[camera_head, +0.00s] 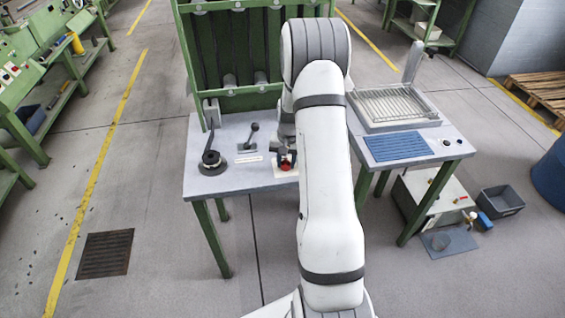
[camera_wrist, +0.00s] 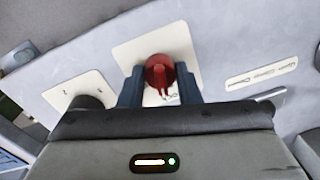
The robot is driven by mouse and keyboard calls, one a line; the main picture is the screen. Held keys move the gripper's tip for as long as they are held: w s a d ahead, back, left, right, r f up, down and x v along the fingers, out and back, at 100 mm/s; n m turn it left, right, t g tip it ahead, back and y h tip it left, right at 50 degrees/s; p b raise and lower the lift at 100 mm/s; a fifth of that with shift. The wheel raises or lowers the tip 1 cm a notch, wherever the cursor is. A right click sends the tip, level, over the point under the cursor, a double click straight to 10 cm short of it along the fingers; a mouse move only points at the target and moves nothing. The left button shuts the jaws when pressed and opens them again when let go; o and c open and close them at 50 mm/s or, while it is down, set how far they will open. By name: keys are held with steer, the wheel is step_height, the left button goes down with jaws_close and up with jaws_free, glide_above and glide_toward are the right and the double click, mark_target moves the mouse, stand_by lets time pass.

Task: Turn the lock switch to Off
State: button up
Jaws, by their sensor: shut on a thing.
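The lock switch is a red round knob (camera_wrist: 160,72) on a cream plate (camera_wrist: 130,52), seen from above in the wrist view. It also shows as a red spot (camera_head: 286,166) on the table in the head view, just left of my forearm. My gripper (camera_wrist: 159,88) has its two dark blue-grey fingers on either side of the knob and is shut on it. In the head view my gripper (camera_head: 286,154) is partly hidden by my arm. Lettering on the plate is partly covered by a finger, and I cannot read which setting the knob points to.
A black knob (camera_wrist: 88,102) on another plate sits left in the wrist view. A clamp lever (camera_head: 252,133) and a black round fixture with handle (camera_head: 211,158) stand left on the table (camera_head: 222,183). A blue ribbed mat (camera_head: 398,146) and wire-rack tray (camera_head: 393,106) lie right.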

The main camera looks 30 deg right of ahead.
mark_target(285, 160)
steer(key=m, duration=0.2)
steer(key=m+b, duration=0.1)
steer(key=m, duration=0.1)
steer(key=m+b, duration=0.1)
steer(key=m, duration=0.1)
steer(key=shift+w+a, duration=0.1)
steer(key=shift+w, duration=0.2)
steer(key=m, duration=0.2)
steer(key=m+b, duration=0.1)
steer(key=m, duration=0.1)
steer(key=shift+r+m+t+h, duration=0.2)
steer(key=shift+m+t+h, duration=0.1)
steer(key=shift+m, duration=0.1)
steer(key=o, duration=0.7)
steer(key=shift+w+a, duration=0.1)
steer(key=shift+o, duration=1.3)
steer(key=shift+f, duration=0.15)
steer(key=shift+s+r+b, duration=0.2)
steer(key=shift+r, duration=1.75)
steer(key=shift+s+r+b, duration=0.15)
steer(key=shift+r+b, duration=0.05)
steer(key=shift+r, duration=1.75)
